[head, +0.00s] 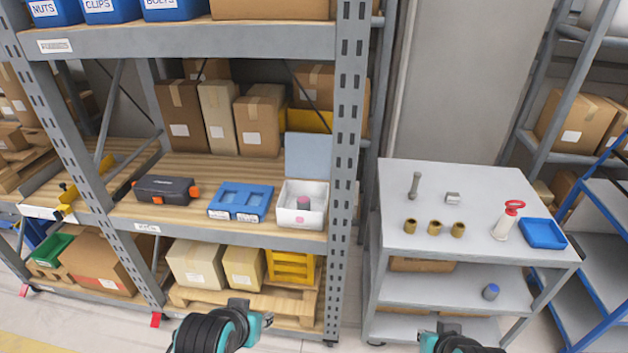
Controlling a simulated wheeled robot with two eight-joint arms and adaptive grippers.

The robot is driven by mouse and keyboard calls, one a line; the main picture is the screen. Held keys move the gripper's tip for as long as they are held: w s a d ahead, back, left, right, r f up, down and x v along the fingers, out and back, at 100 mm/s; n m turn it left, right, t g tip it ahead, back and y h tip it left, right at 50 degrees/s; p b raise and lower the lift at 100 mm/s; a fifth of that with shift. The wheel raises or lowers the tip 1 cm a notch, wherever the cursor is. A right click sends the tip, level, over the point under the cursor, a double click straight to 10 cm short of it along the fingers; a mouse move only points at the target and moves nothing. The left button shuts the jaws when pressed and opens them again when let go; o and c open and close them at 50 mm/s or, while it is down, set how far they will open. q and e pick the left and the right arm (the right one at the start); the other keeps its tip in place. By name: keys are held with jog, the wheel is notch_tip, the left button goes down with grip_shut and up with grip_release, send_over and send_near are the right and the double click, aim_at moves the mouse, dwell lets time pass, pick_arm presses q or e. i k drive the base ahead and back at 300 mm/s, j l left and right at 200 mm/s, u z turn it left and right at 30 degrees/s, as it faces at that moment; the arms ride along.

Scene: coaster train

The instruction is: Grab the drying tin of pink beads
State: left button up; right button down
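A small tin with a pink top (303,203) stands inside an open white box (288,217) on the wooden middle shelf of the rack, at its right end. The box's grey-blue lid (306,155) is raised at the back. The pink top looks like the beads, but single beads are too small to make out. My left gripper (252,313) is low at the bottom centre, in front of the rack and well apart from the box. My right gripper (445,338) is at the bottom edge, in front of the cart and partly cut off. Finger openings are unclear.
A blue two-part tray (241,203) and a dark case (166,190) sit left of the box. The rack post (345,150) stands close on its right.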

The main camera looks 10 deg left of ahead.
aim_at(304, 203)
jog(key=i+l+u, duration=0.15)
jog(key=l, duration=0.5)
jog(key=i+l+u, duration=0.15)
jog(key=l, duration=0.5)
jog(key=i+l+u, duration=0.15)
jog(key=l, duration=0.5)
jog(key=i+l+u, duration=0.15)
jog(key=l, duration=0.55)
jog(key=i+l+u, duration=0.15)
jog(key=l, duration=0.55)
jog(key=j, duration=0.3)
jog(key=i, duration=0.05)
